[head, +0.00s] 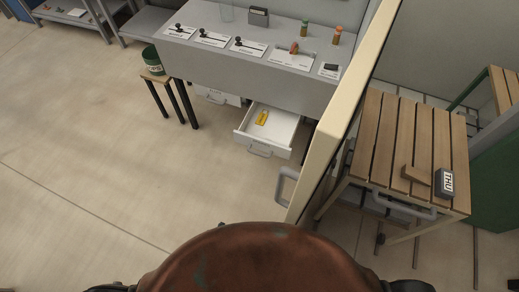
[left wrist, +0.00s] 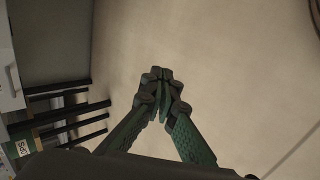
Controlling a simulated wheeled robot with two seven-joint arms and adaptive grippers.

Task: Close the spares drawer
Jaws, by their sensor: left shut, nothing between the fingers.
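A white drawer (head: 263,142) under the grey workbench stands pulled out in the head view, with a bar handle on its front. A yellow item (head: 262,117) lies inside it. Any label on this drawer is too small to read. A second white drawer (head: 217,97) is to its left, partly hidden in shadow under the bench. My left gripper (left wrist: 160,74) shows in the left wrist view, its green-padded fingers together and empty, with bare floor behind it. It is apart from the drawers. My right gripper is not seen in either view.
A small stool (head: 163,78) with a green can (head: 153,62) stands left of the drawers. A cream partition or door (head: 345,100) with a handle rises at their right. A slatted table (head: 400,140) is beyond it. The floor before the drawers is clear.

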